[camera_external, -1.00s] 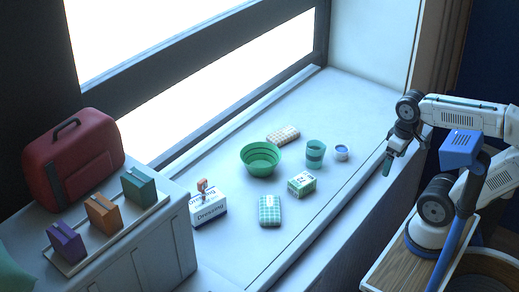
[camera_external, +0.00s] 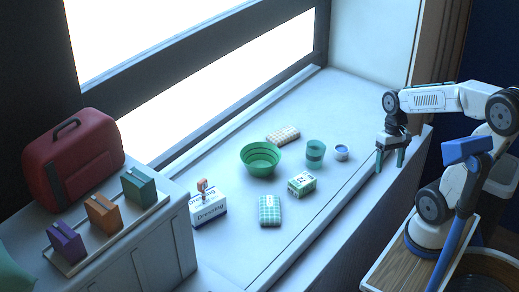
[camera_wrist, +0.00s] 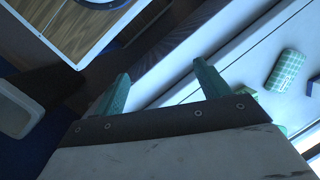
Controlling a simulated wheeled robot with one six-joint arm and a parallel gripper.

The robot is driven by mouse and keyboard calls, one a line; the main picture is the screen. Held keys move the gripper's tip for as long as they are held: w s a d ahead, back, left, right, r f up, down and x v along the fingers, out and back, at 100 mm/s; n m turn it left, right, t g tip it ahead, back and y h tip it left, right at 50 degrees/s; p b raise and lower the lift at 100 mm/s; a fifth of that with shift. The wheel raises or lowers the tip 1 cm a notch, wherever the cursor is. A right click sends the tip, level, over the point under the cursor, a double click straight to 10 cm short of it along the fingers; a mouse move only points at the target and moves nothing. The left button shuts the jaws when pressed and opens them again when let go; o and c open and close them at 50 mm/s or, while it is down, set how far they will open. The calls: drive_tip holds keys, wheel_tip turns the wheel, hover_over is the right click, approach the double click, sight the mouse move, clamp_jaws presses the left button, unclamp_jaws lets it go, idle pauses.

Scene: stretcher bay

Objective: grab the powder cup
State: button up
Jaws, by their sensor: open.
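A small white cup with blue inside (camera_external: 341,153) stands upright on the pale sill in the external view. It fits the powder cup best, though no label can be read. A larger green banded cup (camera_external: 315,152) stands just left of it. My gripper (camera_external: 390,160) is open and empty, fingers pointing down, to the right of the small cup near the sill's front edge, apart from it. In the wrist view my gripper (camera_wrist: 161,72) shows two spread green fingers with nothing between them. Neither cup can be made out in that view.
A green bowl (camera_external: 260,160), a small green-and-white box (camera_external: 301,184), a checked pack (camera_external: 270,210), a dressing box (camera_external: 208,208) and a beige pack (camera_external: 283,134) lie further left. The checked pack also shows in the wrist view (camera_wrist: 285,71). The sill between gripper and cup is clear.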

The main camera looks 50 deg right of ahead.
sight(344, 149)
drive_tip(key=w+d+f+m+t+y, duration=0.2)
drive_tip(key=w+d+f+m+t, duration=0.1)
drive_tip(key=m, duration=0.3)
drive_tip(key=w+d+f+m+t+y, duration=0.2)
drive_tip(key=w+d+f+m+t, duration=0.1)
drive_tip(key=w+d+f+m, duration=0.2)
drive_tip(key=w+d+f+m+t+y, duration=0.2)
drive_tip(key=w+d+f+m+t, duration=0.2)
drive_tip(key=m, duration=0.4)
drive_tip(key=shift+w+d+y, duration=0.3)
drive_tip(key=shift+w+d, duration=0.35)
drive_tip(key=shift+w, duration=0.15)
drive_tip(key=w+d+m+t, duration=0.1)
drive_tip(key=w+d+m+t+h, duration=0.1)
drive_tip(key=w+d+m+h, duration=0.1)
drive_tip(key=m, duration=0.1)
drive_tip(key=shift+w+d+r+t, duration=0.2)
drive_tip(key=shift+w+r+t, duration=0.1)
drive_tip(key=shift+w+t, duration=0.1)
drive_tip(key=shift+w+f, duration=0.1)
drive_tip(key=shift+w, duration=0.1)
drive_tip(key=x, duration=0.7)
drive_tip(key=shift+w, duration=0.15)
drive_tip(key=c, duration=1)
